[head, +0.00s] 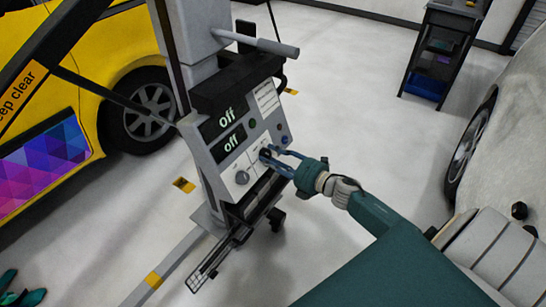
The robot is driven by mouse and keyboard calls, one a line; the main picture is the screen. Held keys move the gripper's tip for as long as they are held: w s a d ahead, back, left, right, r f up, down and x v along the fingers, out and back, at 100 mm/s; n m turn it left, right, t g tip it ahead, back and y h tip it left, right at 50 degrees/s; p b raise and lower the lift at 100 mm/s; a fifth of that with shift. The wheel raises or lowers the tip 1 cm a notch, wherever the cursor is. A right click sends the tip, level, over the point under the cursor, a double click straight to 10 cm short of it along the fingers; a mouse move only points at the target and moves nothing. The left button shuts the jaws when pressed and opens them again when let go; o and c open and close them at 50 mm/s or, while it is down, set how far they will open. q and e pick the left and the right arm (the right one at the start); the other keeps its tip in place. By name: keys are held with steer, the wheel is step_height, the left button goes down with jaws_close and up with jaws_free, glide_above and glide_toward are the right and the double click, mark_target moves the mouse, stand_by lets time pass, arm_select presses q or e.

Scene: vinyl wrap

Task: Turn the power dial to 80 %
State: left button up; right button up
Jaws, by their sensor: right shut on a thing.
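The upper display (227,116) sits above the lower display (229,143). Below them is a white panel with a left dial (242,177) and a right dial (264,154). My right gripper (270,155) reaches in from the right and is shut on the right dial, partly hiding it. The panel's labels are too small to read. A teal part at the bottom left corner (22,297) seems to be my left gripper, mostly cut off.
A yellow vehicle (95,50) with a black wheel stands at the left. A black shelf cart (440,50) is at the back right, and a pale car (510,120) is at the right edge. A grey handle (268,45) sticks out above the unit. The grey floor between is clear.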

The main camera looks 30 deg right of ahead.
steer(key=shift+d, duration=0.15)
steer(key=shift+r+m+h+p, duration=0.3)
steer(key=shift+m+h+p, duration=0.1)
steer(key=shift+m+p, duration=0.85)
steer(key=m+p, duration=0.3)
steer(key=m+g+h+p, duration=0.1)
steer(key=m+p, duration=0.2)
steer(key=shift+r+m+h+p, duration=0.15)
steer(key=shift+m+h+p, duration=0.15)
steer(key=shift+m+p, duration=0.05)
steer(key=m+p, duration=0.2)
steer(key=shift+m+g, duration=0.3)
steer(key=shift+f+m+p, duration=0.25)
steer(key=shift+m+p, duration=0.25)
steer(key=shift+p, duration=0.1)
steer(key=shift+f, duration=0.1)
steer(key=o, duration=1.1)
steer(key=shift+s, duration=0.1)
